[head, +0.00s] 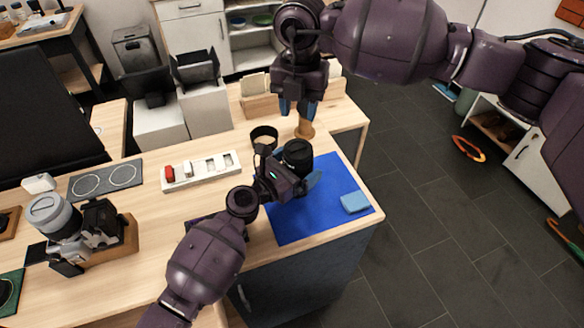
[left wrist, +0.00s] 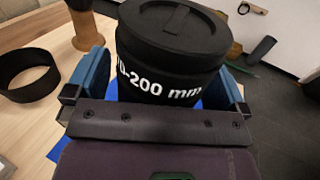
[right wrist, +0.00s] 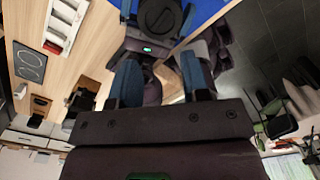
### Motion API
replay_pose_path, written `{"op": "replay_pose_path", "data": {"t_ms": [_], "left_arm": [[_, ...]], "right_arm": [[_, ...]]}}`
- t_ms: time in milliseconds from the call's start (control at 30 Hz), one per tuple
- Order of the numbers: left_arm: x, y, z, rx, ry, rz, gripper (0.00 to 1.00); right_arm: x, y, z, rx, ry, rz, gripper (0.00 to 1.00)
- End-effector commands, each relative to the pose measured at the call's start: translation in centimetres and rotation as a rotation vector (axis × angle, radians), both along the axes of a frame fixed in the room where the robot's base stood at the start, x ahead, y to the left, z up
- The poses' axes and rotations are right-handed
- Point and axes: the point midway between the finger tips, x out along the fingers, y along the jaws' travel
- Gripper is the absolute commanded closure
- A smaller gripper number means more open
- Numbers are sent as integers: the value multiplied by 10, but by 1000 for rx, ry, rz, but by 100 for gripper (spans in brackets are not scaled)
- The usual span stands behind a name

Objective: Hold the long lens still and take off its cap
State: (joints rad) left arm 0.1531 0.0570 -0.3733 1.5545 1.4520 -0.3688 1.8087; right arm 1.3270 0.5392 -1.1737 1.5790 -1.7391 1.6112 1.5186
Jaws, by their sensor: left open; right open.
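The long lens (left wrist: 160,82) is black with white "70-200 mm" lettering and stands upright at the blue mat. Its black cap (left wrist: 172,25) is on top; the cap also shows in the head view (head: 298,147) and at the top of the right wrist view (right wrist: 160,14). My left gripper (head: 290,172) is open, with one blue finger on each side of the lens body below the cap; I cannot tell whether they touch it. My right gripper (head: 294,106) is open and empty, pointing down behind and above the lens. Its two blue fingers show in the right wrist view (right wrist: 160,78).
A blue mat (head: 290,222) holds a light blue cloth (head: 355,202). A white tray (head: 200,172) and a camera (head: 90,232) with a grey lens stand to the left.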

Motion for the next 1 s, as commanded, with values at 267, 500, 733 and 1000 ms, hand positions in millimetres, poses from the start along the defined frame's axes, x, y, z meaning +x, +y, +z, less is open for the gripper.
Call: {"op": "replay_pose_path", "data": {"t_ms": [267,500,733,1000], "left_arm": [[0,0,0,0,0,0,8],[0,0,0,0,0,0,44],[0,0,0,0,0,0,68],[0,0,0,0,0,0,68]], "right_arm": [[0,0,0,0,0,0,57],[0,0,0,0,0,0,57],[0,0,-1,0,1,-5,47],[-1,0,-11,1,0,-134,11]]}}
